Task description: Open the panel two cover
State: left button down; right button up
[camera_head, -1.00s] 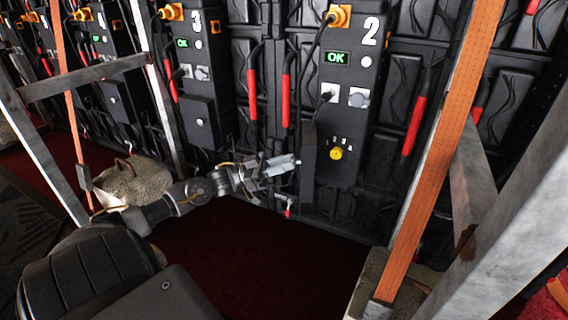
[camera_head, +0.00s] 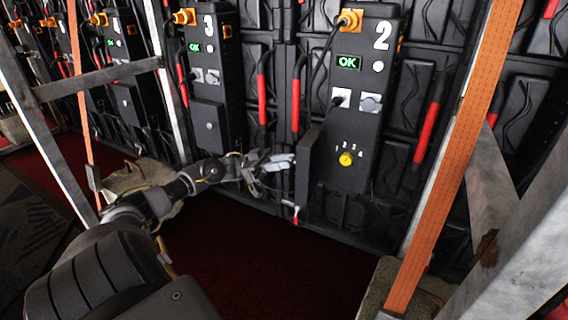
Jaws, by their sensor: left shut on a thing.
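Panel two (camera_head: 366,110) is a tall black unit marked 2, with a green OK screen. Its dark cover (camera_head: 306,168) is swung out to the left of the panel's lower part. A yellow knob (camera_head: 346,159) with numbers above it is exposed. My left gripper (camera_head: 287,161) is at the outer edge of the cover and is shut on it; the exact contact of the fingertips is small and hard to make out. My right gripper is not in view.
Panel three (camera_head: 212,75) stands to the left with its lower cover (camera_head: 209,122) shut. An orange-brown strut (camera_head: 455,150) and grey metal beams (camera_head: 505,245) stand at the right. Sandbags lie at the frame feet. The dark red floor (camera_head: 265,250) below is clear.

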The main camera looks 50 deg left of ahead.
pick_arm(q)
jog(key=c, duration=1.2)
grip_release()
jog(key=shift+c, duration=0.2)
jog(key=p+v, duration=0.1)
jog(key=v, duration=1)
jog(key=shift+p, duration=0.4)
jog(key=shift+s, duration=0.1)
